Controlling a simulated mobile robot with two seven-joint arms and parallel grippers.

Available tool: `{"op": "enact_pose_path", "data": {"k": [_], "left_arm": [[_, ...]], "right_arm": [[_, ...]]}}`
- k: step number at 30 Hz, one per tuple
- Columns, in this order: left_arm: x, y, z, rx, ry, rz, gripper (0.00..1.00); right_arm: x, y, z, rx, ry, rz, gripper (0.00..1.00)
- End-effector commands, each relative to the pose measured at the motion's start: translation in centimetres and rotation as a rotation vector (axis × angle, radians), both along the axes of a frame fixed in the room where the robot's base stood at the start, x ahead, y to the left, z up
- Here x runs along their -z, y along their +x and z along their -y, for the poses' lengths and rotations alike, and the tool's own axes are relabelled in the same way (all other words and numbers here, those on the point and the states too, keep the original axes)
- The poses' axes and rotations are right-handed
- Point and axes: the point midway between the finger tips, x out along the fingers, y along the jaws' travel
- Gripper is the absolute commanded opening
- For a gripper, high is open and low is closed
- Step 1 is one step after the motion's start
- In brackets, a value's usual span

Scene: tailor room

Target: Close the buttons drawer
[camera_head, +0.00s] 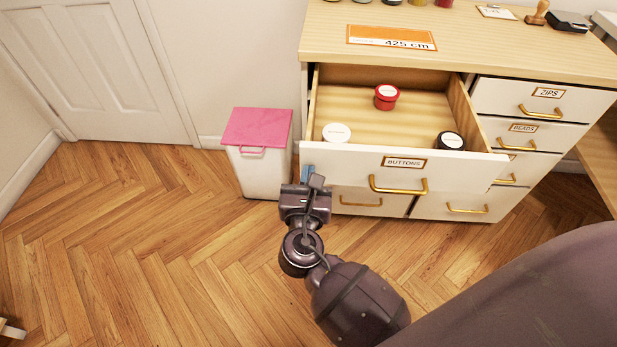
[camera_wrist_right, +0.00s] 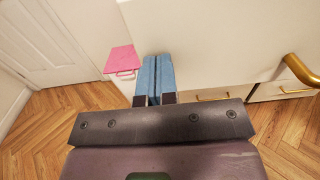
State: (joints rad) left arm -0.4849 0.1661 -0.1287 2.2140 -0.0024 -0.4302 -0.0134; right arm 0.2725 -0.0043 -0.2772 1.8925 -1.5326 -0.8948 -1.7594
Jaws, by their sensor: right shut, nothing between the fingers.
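The buttons drawer (camera_head: 450,170) is pulled well out of the wooden cabinet in the head view. Its white front carries a BUTTONS label (camera_head: 404,162) and a gold handle (camera_head: 398,189). Inside lie a red tub (camera_head: 386,96), a white-lidded tub (camera_head: 336,132) and a black tub (camera_head: 451,141). My right gripper (camera_head: 305,172) is at the left end of the drawer front, left of the handle. In the right wrist view its blue fingers (camera_wrist_right: 155,76) are together and empty, against or very close to the white front (camera_wrist_right: 220,40); contact is unclear. My left gripper is out of view.
A white bin (camera_head: 262,172) with a pink lid stands just left of the cabinet, close to my right gripper. Drawers labelled ZIPS (camera_head: 500,105) and BEADS (camera_head: 500,132) are shut at the right. The cabinet top (camera_head: 470,45) holds small items.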

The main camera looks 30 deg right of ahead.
Motion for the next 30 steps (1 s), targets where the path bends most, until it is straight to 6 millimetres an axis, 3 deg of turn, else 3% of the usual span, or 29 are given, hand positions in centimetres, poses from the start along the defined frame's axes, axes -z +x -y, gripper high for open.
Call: {"op": "enact_pose_path", "data": {"k": [8, 15, 30], "left_arm": [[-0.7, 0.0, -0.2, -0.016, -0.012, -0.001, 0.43], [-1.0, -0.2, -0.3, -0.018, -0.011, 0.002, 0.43], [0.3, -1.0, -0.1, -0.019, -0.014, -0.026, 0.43]], "right_arm": [[-0.8, 4.4, 2.6, 0.001, -0.004, 0.01, 0.0], [-0.6, 10.0, 6.1, 0.002, -0.003, 0.007, 0.0], [0.3, 20.7, 12.8, 0.002, -0.003, -0.003, 0.0]]}}
